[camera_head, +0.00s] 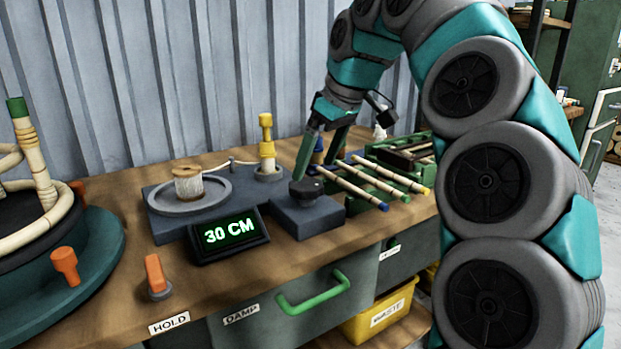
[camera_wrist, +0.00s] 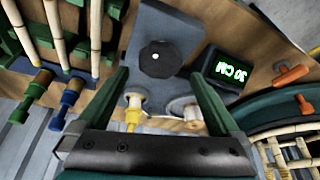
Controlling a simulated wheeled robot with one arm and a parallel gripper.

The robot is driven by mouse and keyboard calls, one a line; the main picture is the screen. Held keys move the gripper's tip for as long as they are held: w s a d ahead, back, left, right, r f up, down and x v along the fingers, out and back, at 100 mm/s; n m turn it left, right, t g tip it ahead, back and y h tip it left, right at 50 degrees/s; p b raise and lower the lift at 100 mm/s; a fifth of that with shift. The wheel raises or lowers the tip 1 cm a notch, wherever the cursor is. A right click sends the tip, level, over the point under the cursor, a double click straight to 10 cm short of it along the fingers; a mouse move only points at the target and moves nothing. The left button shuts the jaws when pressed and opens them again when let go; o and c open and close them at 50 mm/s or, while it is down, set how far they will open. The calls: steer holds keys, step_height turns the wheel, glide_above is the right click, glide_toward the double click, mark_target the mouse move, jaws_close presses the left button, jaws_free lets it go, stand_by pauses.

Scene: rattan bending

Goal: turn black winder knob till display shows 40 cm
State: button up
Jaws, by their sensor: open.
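The black winder knob (camera_head: 306,188) sits on a grey block at the right front of the winder; it also shows in the wrist view (camera_wrist: 159,59). The display (camera_head: 229,235) stands left of the knob and reads 30 CM in green; in the wrist view (camera_wrist: 230,72) it appears upside down. The white thread spool (camera_head: 188,184) sits on a round plate behind the display. My gripper (camera_head: 318,165) is open above and just behind the knob. In the wrist view its two green fingers (camera_wrist: 160,84) are spread wide with nothing between their tips; the knob lies beyond them, apart from both.
A yellow-capped post (camera_head: 266,140) stands behind the knob. Rattan poles (camera_head: 365,185) lie on a green rack to the right. An orange HOLD lever (camera_head: 156,275) is at the front left, near a round bending form (camera_head: 95,260). A green drawer handle (camera_head: 313,294) and yellow waste bin (camera_head: 380,316) are below.

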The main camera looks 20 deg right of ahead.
mark_target(306, 184)
steer(key=shift+x, duration=2.2)
steer(key=shift+c, duration=0.4)
steer(key=c, duration=1.2)
steer(key=shift+o, duration=0.2)
steer(key=shift+f+m, duration=0.1)
steer(key=shift+m, duration=0.2)
steer(key=shift+m+t+h+b, duration=0.3)
steer(key=shift+m+b, duration=0.3)
steer(key=m+h+b, duration=0.1)
steer(key=m, duration=0.2)
steer(key=shift+a+m, duration=0.15)
steer(key=shift+m, duration=0.15)
steer(key=m+h+b, duration=0.1)
steer(key=m+h, duration=0.1)
steer(key=m, duration=0.2)
steer(key=shift+a, duration=0.2)
steer(key=shift+a+m+h+b, duration=0.1)
steer(key=shift+m+h+b, duration=0.3)
steer(key=shift+m, duration=0.8)
